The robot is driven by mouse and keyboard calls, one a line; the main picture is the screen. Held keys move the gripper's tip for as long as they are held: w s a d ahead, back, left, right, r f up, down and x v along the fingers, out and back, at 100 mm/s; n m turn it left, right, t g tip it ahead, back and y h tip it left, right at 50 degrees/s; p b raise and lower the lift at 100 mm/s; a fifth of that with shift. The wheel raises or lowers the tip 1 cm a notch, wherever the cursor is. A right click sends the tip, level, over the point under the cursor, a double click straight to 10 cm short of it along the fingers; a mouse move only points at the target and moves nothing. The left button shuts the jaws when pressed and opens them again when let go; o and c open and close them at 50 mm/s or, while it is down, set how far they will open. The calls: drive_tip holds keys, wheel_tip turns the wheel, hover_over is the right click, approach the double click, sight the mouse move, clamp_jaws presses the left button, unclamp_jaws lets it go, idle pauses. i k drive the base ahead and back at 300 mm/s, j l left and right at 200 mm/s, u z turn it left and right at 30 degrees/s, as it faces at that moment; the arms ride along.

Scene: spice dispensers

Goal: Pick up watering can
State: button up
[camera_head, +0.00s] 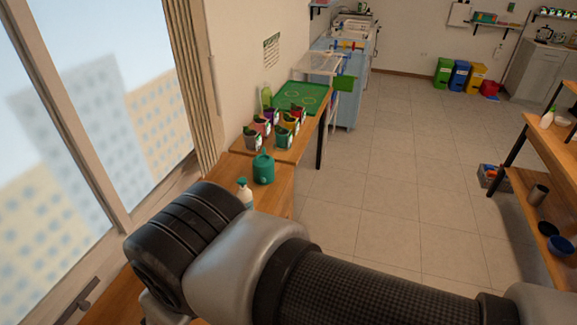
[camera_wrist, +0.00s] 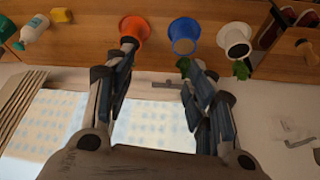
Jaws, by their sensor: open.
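A green, rounded vessel with a short top, which looks like the watering can (camera_head: 263,168), stands on the wooden table by the window, beside a white spray bottle (camera_head: 244,191). A green piece at the top left edge of the wrist view (camera_wrist: 6,30) seems to be the same vessel, mostly cut off. My gripper (camera_wrist: 157,56) is open and empty, its fingers spread over the table edge, well to the side of the green vessel. One fingertip overlaps the orange pot in the picture; contact cannot be told. In the head view my arm hides the gripper.
An orange pot (camera_wrist: 133,28), a blue pot (camera_wrist: 184,36) and a white pot (camera_wrist: 235,40) stand in a row near my fingers. A yellow block (camera_wrist: 62,15) lies beside the bottle. Several colored containers (camera_head: 285,138) and a green tray (camera_head: 302,97) stand farther back. The floor (camera_head: 390,180) is clear.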

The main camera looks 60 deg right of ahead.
sight(263, 167)
drive_tip(key=z, duration=1.65)
drive_tip(key=k+l+u, duration=0.1)
drive_tip(key=u, duration=1.95)
drive_tip(key=z, duration=2)
drive_tip(key=i+l+u, duration=0.1)
drive_tip(key=u, duration=0.55)
drive_tip(key=i+l+u, duration=0.1)
drive_tip(key=i+l, duration=0.15)
drive_tip(key=i+l+u, duration=0.15)
drive_tip(key=l, duration=0.2)
drive_tip(key=i+l+u, duration=0.1)
drive_tip(key=i+l, duration=0.15)
drive_tip(key=i+l+u, duration=0.1)
drive_tip(key=l, duration=0.35)
drive_tip(key=i+l+u, duration=0.15)
drive_tip(key=l, duration=0.25)
drive_tip(key=i+l+u, duration=0.1)
drive_tip(key=i+l, duration=0.2)
drive_tip(key=l, duration=0.1)
